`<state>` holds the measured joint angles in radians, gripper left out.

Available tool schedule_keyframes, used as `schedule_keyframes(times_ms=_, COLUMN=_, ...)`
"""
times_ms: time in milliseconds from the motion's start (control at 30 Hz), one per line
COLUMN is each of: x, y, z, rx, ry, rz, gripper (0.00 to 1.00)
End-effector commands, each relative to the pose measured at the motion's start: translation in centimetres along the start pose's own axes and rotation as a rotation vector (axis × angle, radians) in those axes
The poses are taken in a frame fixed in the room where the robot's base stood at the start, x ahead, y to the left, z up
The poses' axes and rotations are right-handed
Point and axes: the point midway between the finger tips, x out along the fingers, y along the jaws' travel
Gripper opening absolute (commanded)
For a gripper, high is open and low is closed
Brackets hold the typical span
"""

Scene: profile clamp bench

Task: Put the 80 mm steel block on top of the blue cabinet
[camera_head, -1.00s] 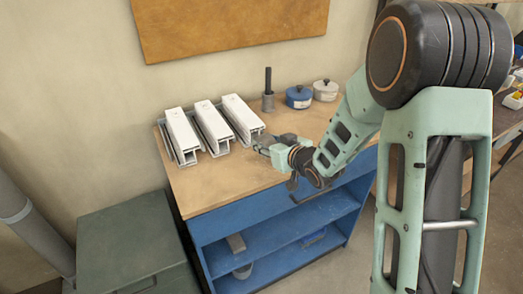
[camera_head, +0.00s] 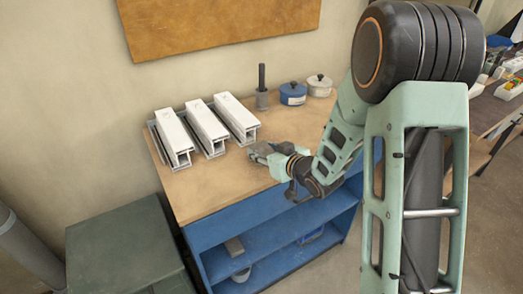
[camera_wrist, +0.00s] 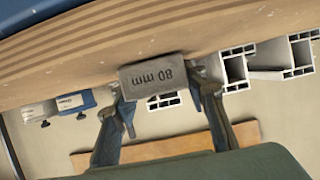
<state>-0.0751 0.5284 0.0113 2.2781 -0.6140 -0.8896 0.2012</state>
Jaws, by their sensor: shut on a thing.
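The 80 mm steel block (camera_wrist: 155,78) is a grey block with "80 mm" upside down on its face in the wrist view. My gripper (camera_head: 260,149) is shut on it, with one finger on each side. In the head view my gripper is low over the front part of the wooden top, right of the white profiles; I cannot tell if the block touches the top. The only blue cabinet-like thing I see is the blue bench body (camera_head: 210,240) with open shelves under this wooden top (camera_head: 205,195). No separate blue cabinet is clear.
Several white profiles (camera_head: 207,125) lie in grey holders at the top's left. A grey cylinder with a dark rod (camera_head: 262,98), a blue pot (camera_head: 293,94) and a white pot (camera_head: 319,86) stand at the back. A dark green chest (camera_head: 120,240) stands left. The top's front left is clear.

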Motion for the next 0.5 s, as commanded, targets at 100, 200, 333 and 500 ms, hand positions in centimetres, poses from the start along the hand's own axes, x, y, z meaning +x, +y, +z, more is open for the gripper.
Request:
schedule_keyframes(times_ms=100, x=0.16, y=0.01, z=0.13, rx=-0.001, ry=0.004, rz=0.000, gripper=0.00)
schedule_keyframes(times_ms=200, x=0.13, y=-0.01, z=0.23, rx=0.000, ry=0.001, rz=0.000, gripper=0.47)
schedule_keyframes(times_ms=333, x=0.13, y=-0.02, z=0.23, rx=0.000, ry=0.000, rz=0.000, gripper=0.57)
schedule_keyframes(times_ms=500, x=0.13, y=-0.02, z=0.23, rx=0.000, ry=0.000, rz=0.000, gripper=0.57)
